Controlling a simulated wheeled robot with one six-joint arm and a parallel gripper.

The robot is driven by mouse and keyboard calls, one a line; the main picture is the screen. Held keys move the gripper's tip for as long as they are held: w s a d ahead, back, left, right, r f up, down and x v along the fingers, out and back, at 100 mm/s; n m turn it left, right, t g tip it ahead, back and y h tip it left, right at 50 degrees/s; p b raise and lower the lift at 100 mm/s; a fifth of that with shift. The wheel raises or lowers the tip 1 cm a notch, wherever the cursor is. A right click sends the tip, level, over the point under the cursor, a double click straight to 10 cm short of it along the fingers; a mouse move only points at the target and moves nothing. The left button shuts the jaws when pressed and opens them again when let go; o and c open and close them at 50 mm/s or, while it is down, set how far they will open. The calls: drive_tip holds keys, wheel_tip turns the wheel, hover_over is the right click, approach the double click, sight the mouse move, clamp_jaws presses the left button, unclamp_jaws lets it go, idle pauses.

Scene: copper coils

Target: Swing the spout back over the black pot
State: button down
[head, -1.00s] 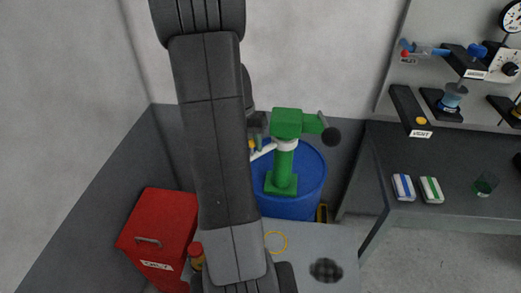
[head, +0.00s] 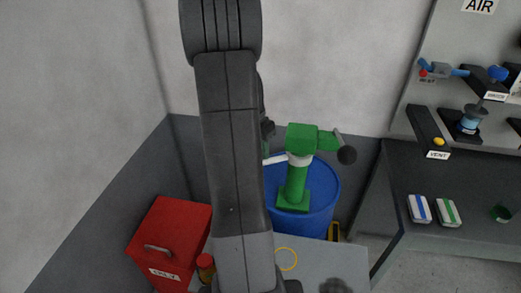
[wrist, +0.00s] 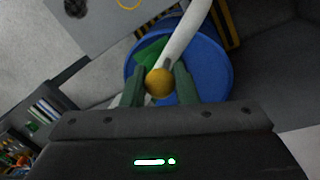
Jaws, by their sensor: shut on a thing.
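The white spout (wrist: 189,32) runs from the green pump (head: 297,170) on the blue drum (head: 325,194). Its yellow tip (wrist: 159,83) sits between the two fingers of my gripper (wrist: 159,88), which is shut on it. In the head view the spout (head: 275,159) points left from the pump and passes behind my arm, which hides its tip. A dark round patch (head: 335,286) shows at the bottom edge of the head view, on the grey bench; I cannot tell whether it is the black pot.
A yellow ring (head: 286,259) lies on the grey bench (head: 330,255). A red bin (head: 170,240) stands left of my arm. A dark table (head: 460,180) with two small packs stands at right.

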drive_tip(key=shift+w+r, duration=0.1)
drive_tip(key=shift+w, duration=0.05)
drive_tip(key=c, duration=1.2)
unclamp_jaws()
drive_tip(key=r, duration=0.4)
drive_tip(key=w+a+r+b, duration=0.1)
drive_tip(key=r, duration=0.4)
drive_tip(key=a+r, duration=0.1)
drive_tip(key=r, duration=0.3)
drive_tip(key=shift+w+r, duration=0.2)
drive_tip(key=shift+w, duration=0.2)
drive_tip(key=f, duration=0.4)
drive_tip(key=s+d+f, duration=0.1)
drive_tip(key=f, duration=0.4)
drive_tip(key=s+d+f+p, duration=0.1)
drive_tip(key=f, duration=0.3)
drive_tip(key=shift+f, duration=0.2)
drive_tip(key=shift+s+f, duration=0.1)
